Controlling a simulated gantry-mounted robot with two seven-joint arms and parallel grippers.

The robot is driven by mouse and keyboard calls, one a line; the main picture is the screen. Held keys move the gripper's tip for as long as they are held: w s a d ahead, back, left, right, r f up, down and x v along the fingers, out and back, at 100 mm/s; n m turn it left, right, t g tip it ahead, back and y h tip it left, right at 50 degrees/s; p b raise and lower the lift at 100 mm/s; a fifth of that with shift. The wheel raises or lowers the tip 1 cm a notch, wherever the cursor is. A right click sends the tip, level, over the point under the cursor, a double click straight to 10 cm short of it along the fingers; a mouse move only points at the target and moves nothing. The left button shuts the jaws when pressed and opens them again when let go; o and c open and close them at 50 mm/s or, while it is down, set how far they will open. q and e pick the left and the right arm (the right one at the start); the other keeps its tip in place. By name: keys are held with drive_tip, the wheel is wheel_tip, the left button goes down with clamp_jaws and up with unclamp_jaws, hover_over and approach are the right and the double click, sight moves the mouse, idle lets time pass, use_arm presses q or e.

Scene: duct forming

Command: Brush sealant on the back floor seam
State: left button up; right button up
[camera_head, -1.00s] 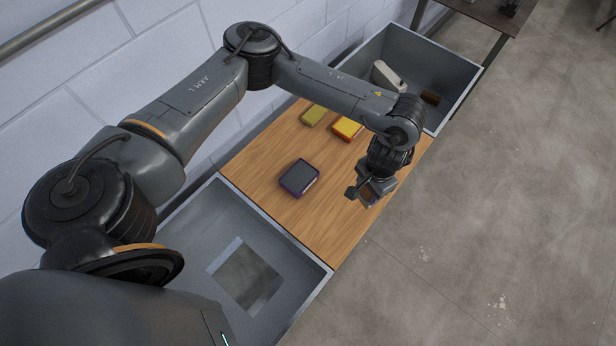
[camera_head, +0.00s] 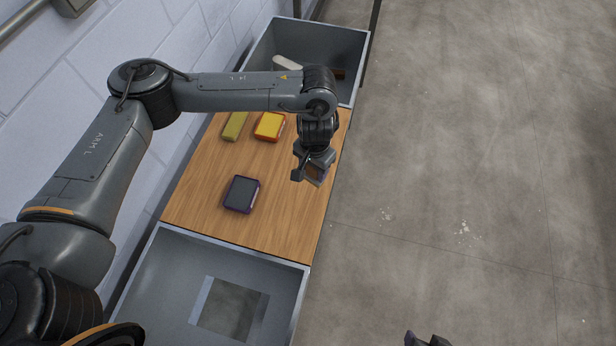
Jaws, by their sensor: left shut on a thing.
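My left gripper (camera_head: 309,174) is shut on a small brown thing (camera_head: 316,171), over the right side of the wooden board. I cannot make out whether that thing is a brush. A grey sheet-metal box (camera_head: 179,283) with a square opening in its floor stands at the near end of the board. A second grey metal box (camera_head: 340,44) stands at the far end, partly behind my left arm. No sealant and no marked seam can be made out. A dark tip at the bottom edge (camera_head: 428,341) looks like part of my right gripper, mostly cut off.
On the wooden board (camera_head: 290,222) lie a dark purple-edged block (camera_head: 241,194), an orange-and-yellow block (camera_head: 269,126) and an olive block (camera_head: 235,126). A white thing (camera_head: 286,63) lies in the far box. A block wall is at left; open concrete floor is at right.

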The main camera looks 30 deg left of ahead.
use_arm(q)
drive_tip(key=w+a+r+n+p, duration=0.15)
drive_tip(key=w+r, duration=0.25)
drive_tip(key=w, duration=0.4)
drive_tip(key=a+f+n+p, duration=0.2)
drive_tip(key=a+f+n, duration=0.25)
drive_tip(key=a, duration=0.55)
drive_tip(key=s+a+f+n+p, duration=0.3)
drive_tip(key=s+a+f, duration=0.45)
drive_tip(key=a, duration=0.25)
drive_tip(key=shift+n, duration=0.3)
drive_tip(key=s+a+f+b, duration=0.1)
drive_tip(key=s+f+b, duration=0.1)
drive_tip(key=s+f, duration=0.1)
drive_tip(key=s+f+b, duration=0.2)
drive_tip(key=s+f, duration=0.2)
drive_tip(key=s+a+f+b, duration=0.1)
drive_tip(key=s+f+b, duration=0.1)
drive_tip(key=s+f, duration=0.2)
drive_tip(key=shift+a+f, duration=0.3)
drive_tip(key=shift+f, duration=0.5)
